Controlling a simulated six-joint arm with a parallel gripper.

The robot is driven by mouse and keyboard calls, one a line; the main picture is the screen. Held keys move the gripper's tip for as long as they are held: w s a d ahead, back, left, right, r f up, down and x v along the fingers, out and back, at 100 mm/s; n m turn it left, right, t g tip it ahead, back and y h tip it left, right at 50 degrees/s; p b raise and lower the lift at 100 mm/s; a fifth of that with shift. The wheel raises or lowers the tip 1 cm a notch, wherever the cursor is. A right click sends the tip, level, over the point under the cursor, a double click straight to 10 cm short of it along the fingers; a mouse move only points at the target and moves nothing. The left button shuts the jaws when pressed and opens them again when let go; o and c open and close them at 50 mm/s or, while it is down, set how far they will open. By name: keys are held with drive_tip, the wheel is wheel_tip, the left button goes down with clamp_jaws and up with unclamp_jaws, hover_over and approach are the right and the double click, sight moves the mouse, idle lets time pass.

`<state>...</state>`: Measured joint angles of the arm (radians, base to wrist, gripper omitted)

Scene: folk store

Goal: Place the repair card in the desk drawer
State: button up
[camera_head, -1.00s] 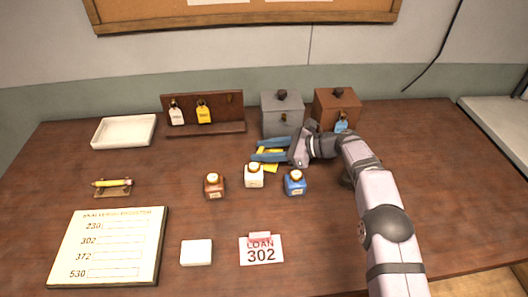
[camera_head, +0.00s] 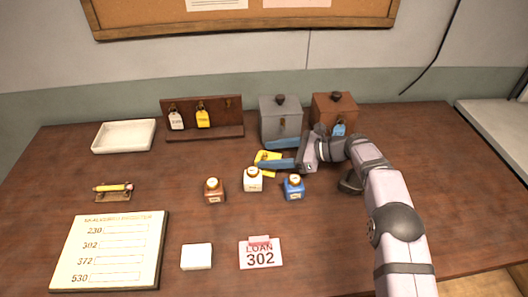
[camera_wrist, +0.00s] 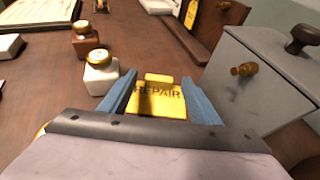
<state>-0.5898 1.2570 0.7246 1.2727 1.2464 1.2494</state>
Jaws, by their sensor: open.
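The repair card (camera_head: 267,157) is yellow and lies on the desk in front of the grey box. In the wrist view the repair card (camera_wrist: 157,101) reads "REPAIR", partly shaded. My gripper (camera_head: 269,154) is open over it. In the wrist view my gripper (camera_wrist: 158,80) has one blue finger on each side of the card; I cannot tell whether they touch it. I see no desk drawer that I can make out.
A grey box (camera_head: 281,122) and a brown box (camera_head: 335,107) stand behind my gripper. White (camera_head: 253,181), blue (camera_head: 293,188) and brown (camera_head: 213,192) bottles stand close in front. A tag rack (camera_head: 190,130) and white tray (camera_head: 124,136) are left. The right desk is clear.

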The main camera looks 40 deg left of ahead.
drive_tip(key=p+v, duration=0.2)
drive_tip(key=v, duration=0.7)
drive_tip(key=shift+p, duration=0.3)
drive_tip(key=c, duration=0.6)
